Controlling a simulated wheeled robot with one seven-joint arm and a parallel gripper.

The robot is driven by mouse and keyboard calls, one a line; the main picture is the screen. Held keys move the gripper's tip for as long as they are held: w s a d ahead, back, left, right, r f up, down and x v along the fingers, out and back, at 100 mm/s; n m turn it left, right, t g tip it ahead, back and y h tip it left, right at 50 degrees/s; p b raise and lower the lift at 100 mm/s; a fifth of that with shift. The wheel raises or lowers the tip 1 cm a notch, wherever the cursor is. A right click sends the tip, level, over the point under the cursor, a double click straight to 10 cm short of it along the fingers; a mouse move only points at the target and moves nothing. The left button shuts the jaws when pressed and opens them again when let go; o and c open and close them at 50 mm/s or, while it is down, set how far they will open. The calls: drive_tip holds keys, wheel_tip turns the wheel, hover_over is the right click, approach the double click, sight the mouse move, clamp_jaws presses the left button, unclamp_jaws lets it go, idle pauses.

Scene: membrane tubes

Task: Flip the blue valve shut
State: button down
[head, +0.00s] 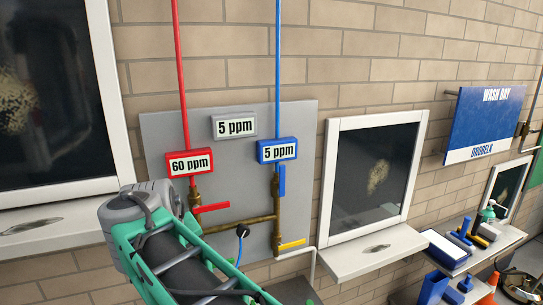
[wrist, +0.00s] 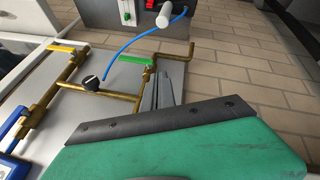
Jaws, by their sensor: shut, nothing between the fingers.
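The blue valve's lever (head: 281,180) hangs straight down, in line with its brass pipe, below the blue 5 ppm meter (head: 277,150) on the grey wall panel (head: 160,128). The lever also shows at the left edge of the wrist view (wrist: 22,121), lying along the pipe. My gripper (wrist: 162,78) is shut and empty in the wrist view. Its fingers appear near the brass pipe end and the green lever (wrist: 136,60), well apart from the blue lever. I cannot tell whether they touch the pipe. The head view does not clearly show the gripper.
A red lever (head: 212,208) sticks out sideways under the red 60 ppm meter (head: 189,162). A yellow lever (head: 292,244) sits lower right. A black knob (head: 242,230) with a blue hose is between them. Windows with sills flank the panel. A cluttered shelf stands at right.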

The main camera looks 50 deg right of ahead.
drive_tip(key=s+d+r+m+g+h+p, duration=0.1)
drive_tip(key=s+d+r+m+p, duration=0.1)
drive_tip(key=d+r, duration=0.5)
drive_tip(key=s+d+r+m+g+h+p, duration=0.2)
drive_tip(key=d+r, duration=0.6)
drive_tip(key=r, duration=0.6)
drive_tip(key=shift+s+d+m+p, duration=0.25)
drive_tip(key=shift+m+p, duration=0.25)
drive_tip(key=shift+p, duration=0.4)
drive_tip(key=shift+r, duration=0.1)
drive_tip(key=b, duration=0.4)
approach(282, 181)
drive_tip(key=d+f, duration=0.1)
drive_tip(key=w+f, duration=0.1)
drive_tip(key=f, duration=0.1)
drive_tip(key=d+f, duration=0.1)
drive_tip(key=shift+w+d+f, duration=0.3)
drive_tip(key=shift+w+d, duration=0.05)
drive_tip(key=shift+w, duration=0.05)
